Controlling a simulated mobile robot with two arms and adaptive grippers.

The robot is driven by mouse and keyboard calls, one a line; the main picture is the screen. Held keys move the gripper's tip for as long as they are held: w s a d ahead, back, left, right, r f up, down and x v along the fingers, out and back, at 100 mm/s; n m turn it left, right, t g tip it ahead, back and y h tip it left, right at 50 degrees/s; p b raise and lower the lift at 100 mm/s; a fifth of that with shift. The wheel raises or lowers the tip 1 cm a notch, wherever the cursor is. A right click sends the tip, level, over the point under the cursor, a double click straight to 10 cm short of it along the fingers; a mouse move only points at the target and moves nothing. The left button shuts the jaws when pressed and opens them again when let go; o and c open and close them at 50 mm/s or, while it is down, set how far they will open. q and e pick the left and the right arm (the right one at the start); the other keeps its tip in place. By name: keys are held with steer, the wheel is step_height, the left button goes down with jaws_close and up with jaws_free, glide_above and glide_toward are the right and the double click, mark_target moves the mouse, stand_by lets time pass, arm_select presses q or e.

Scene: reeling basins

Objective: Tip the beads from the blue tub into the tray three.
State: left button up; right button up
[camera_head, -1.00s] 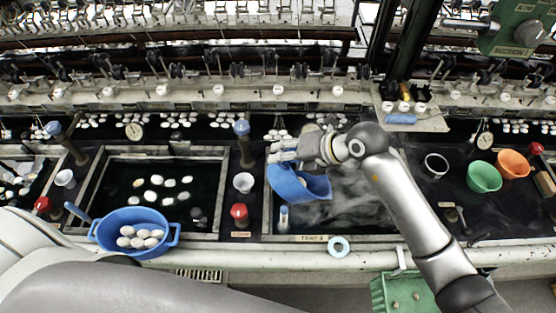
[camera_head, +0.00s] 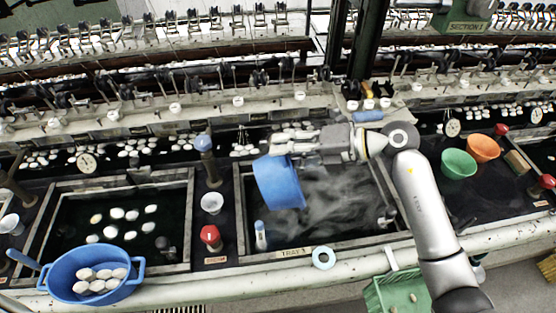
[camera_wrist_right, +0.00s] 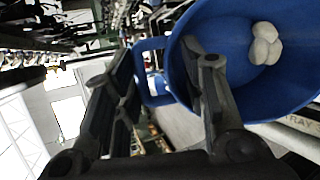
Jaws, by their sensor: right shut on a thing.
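The blue tub (camera_head: 280,183) hangs in my right gripper (camera_head: 292,142), above the left part of tray three (camera_head: 340,243), whose front rim carries a label. The tub is tilted strongly. In the right wrist view the gripper (camera_wrist_right: 165,65) has one finger inside the tub (camera_wrist_right: 262,95) and one outside, shut on its wall. A few white rounded pieces (camera_wrist_right: 265,45) lie together inside the tub. Tray three holds dark liquid with pale steam-like swirls. I see no pieces falling. My left gripper is out of view.
A blue two-handled basin (camera_head: 90,275) with white pieces stands at the front left. Green (camera_head: 458,164) and orange (camera_head: 483,148) bowls stand right.

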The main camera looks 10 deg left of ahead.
steer(key=w+d+m+y+b, duration=0.2)
steer(key=w+d+y+b, duration=0.2)
steer(key=d+b, duration=0.5)
steer(key=shift+d+y, duration=0.95)
steer(key=shift+y, duration=0.05)
steer(key=shift+w+r, duration=0.1)
stand_by(0.9)
